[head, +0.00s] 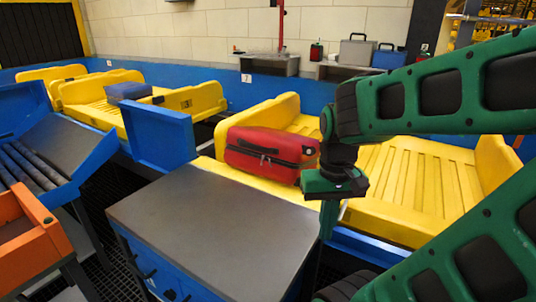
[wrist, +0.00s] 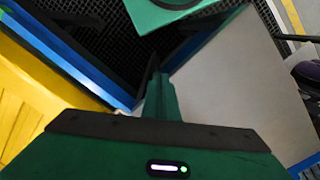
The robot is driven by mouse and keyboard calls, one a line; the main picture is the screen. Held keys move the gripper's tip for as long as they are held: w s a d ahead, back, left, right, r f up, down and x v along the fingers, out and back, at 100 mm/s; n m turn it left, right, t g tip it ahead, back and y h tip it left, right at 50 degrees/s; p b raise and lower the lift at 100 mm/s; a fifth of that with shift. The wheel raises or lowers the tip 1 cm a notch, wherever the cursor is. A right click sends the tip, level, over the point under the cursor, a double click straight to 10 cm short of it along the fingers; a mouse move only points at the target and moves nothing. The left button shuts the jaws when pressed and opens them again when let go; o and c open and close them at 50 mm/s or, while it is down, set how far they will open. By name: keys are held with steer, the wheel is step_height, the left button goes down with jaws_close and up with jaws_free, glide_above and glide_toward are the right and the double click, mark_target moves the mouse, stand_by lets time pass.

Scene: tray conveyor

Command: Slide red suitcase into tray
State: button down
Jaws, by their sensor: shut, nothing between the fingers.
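The red suitcase (head: 265,152) lies on its side in the head view, on a yellow conveyor tray (head: 294,107) behind the grey-topped table. Its dark handle side faces me. My green gripper (head: 328,225) points down just right of the suitcase, near the table's back right corner, with its fingers together and empty. In the head view the gripper body overlaps the suitcase's right end, and I cannot tell whether they touch. The wrist view shows the closed fingers (wrist: 160,85) beside the table edge, with yellow tray at the left. The suitcase is not visible there.
The grey-topped blue table (head: 210,225) is bare. An empty yellow tray (head: 420,185) lies to the right, behind my arm. A blue case (head: 128,91) rests in a far left tray. A blue panel (head: 163,137) and roller chute (head: 28,167) stand left.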

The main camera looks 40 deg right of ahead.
steer(key=w+d+r+m+h, duration=0.15)
steer(key=w+m+h, duration=0.4)
steer(key=w, duration=1.35)
steer(key=w+a+m+t+h, duration=0.3)
steer(key=w+a+h, duration=0.3)
steer(key=w+a, duration=0.6)
glide_toward(259, 169)
steer(key=shift+s+a+f+y, duration=0.15)
steer(key=shift+f, duration=0.4)
steer(key=shift+s+a+f+y, duration=0.1)
steer(key=shift+s+a+f, duration=0.1)
steer(key=shift+f, duration=0.35)
steer(key=shift+w+d, duration=0.25)
steer(key=shift+d, duration=0.5)
steer(key=shift+w+d, duration=0.25)
steer(key=shift+d, duration=0.5)
steer(key=shift+w+d, duration=0.2)
steer(key=shift+d, duration=0.6)
